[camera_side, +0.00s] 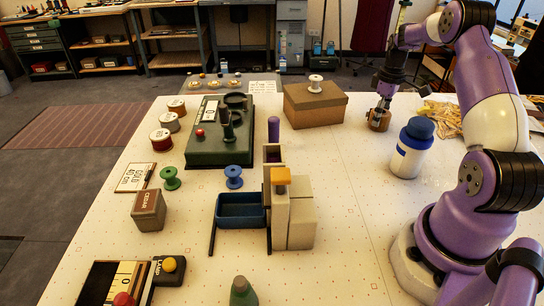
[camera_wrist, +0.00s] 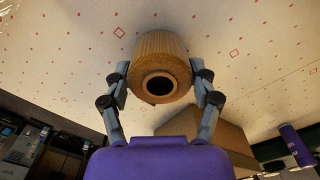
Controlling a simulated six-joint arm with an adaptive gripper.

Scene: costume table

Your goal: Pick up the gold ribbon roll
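The gold ribbon roll (camera_side: 379,121), brownish gold, stands at the back right of the white table, beside the cardboard box. It also shows in the wrist view (camera_wrist: 160,52), with its ridged side and its dark round core hole facing the camera. My gripper (camera_side: 380,106) is directly over the roll, pointing down. In the wrist view my gripper's two fingers (camera_wrist: 160,80) lie on either side of the roll, very close to it. I cannot tell whether the pads touch it. The roll appears to rest on the table.
A cardboard box (camera_side: 314,105) with a white spool on top stands left of the roll. A white bottle with a blue cap (camera_side: 411,150) stands in front, to the right. Cream netting (camera_side: 445,115) lies behind it. Other spools and a green machine (camera_side: 218,148) are further left.

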